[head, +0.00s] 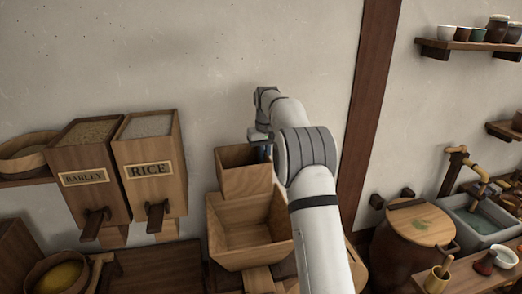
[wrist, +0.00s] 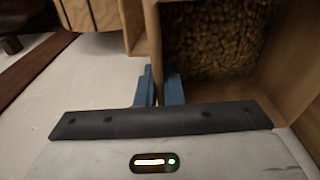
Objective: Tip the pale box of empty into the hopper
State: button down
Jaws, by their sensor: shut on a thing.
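A pale wooden box (head: 245,182) hangs over the hopper (head: 228,250), a larger open wooden funnel with sloping walls. The box looks roughly upright, its mouth facing up. My gripper (head: 264,152) is shut on its right wall in the head view. In the wrist view my gripper's blue fingers (wrist: 159,88) pinch the box wall, and the box (wrist: 285,75) lies to the right with brown grains (wrist: 215,38) inside. The hopper's sloping interior shows in the head view; no grain is visible in it. Its right side is partly hidden by my arm.
Wooden bins marked BARLEY (head: 85,180) and RICE (head: 150,170) hang close on the left. A dark post (head: 368,100) stands right of my arm. A lidded barrel (head: 405,240) and a stone sink (head: 478,228) are farther right. Bare wall lies above the box.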

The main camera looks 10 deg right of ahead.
jog(key=shift+f, duration=3.35)
jog(key=shift+r+t, duration=0.35)
jog(key=shift+t, duration=0.35)
jog(key=shift+s+r+t, duration=0.15)
jog(key=shift+r+t, duration=0.2)
jog(key=shift+t, duration=0.45)
jog(key=shift+r+t, duration=0.1)
jog(key=shift+t, duration=0.2)
jog(key=shift+w, duration=0.2)
jog(key=shift+b, duration=0.35)
jog(key=shift+s+t+b, duration=0.1)
jog(key=shift+t+b, duration=0.2)
jog(key=shift+b, duration=0.7)
jog(key=shift+s+t+b, duration=0.2)
jog(key=shift+t+b, duration=0.7)
jog(key=shift+b, duration=2.3)
jog(key=shift+r+b, duration=0.2)
jog(key=shift+b, duration=0.1)
